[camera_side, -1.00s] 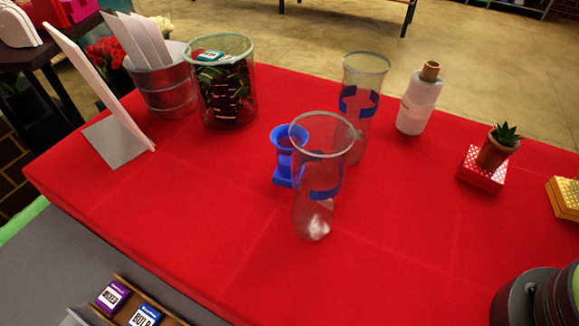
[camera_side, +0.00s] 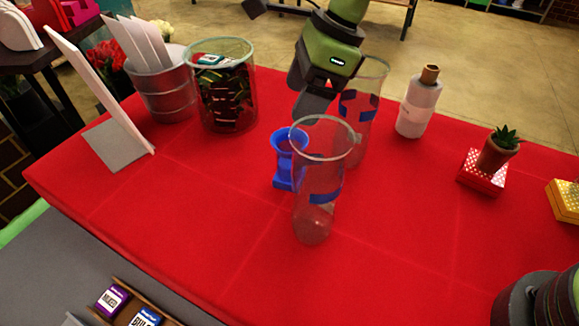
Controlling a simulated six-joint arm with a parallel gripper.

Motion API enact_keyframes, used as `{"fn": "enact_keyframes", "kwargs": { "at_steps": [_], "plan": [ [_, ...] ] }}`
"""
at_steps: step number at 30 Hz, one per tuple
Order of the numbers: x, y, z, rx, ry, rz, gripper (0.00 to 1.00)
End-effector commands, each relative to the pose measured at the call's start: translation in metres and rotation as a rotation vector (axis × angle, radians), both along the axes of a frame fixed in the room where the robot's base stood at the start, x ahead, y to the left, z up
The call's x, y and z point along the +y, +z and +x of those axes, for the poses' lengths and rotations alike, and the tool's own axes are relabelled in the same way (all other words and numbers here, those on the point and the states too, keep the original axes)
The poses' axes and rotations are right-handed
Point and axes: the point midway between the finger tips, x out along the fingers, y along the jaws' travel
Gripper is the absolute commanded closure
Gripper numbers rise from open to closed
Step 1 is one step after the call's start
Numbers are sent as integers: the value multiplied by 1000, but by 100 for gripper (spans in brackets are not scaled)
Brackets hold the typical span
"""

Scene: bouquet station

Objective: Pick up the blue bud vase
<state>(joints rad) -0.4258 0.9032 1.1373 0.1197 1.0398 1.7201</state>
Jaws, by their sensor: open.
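The blue bud vase (camera_side: 284,161) stands upright on the red table, with its right side partly behind a clear glass cylinder vase (camera_side: 314,214) that has a blue band. A second clear cylinder vase (camera_side: 368,118) with blue marks stands behind and to the right. My gripper (camera_side: 312,105) points down, above and slightly right of the blue bud vase and in front of the rear cylinder. It is open and touches nothing that I can see. Its fingers overlap in this view, so the gap between them does not show.
A glass container with dark contents (camera_side: 226,100) and a metal bucket (camera_side: 165,92) stand at the left back. A small potted plant (camera_side: 497,150) sits further right. The front left of the red tablecloth (camera_side: 190,210) is clear.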

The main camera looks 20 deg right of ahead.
Motion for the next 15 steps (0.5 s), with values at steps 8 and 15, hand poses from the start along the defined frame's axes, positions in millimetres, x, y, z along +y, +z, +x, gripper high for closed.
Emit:
{"fn": "enact_keyframes", "kwargs": {
  "at_steps": [8,15],
  "plan": [
    [1,-44,0,13,-12,0,24],
    [1,-65,0,10,-10,-1,24]
  ]
}}
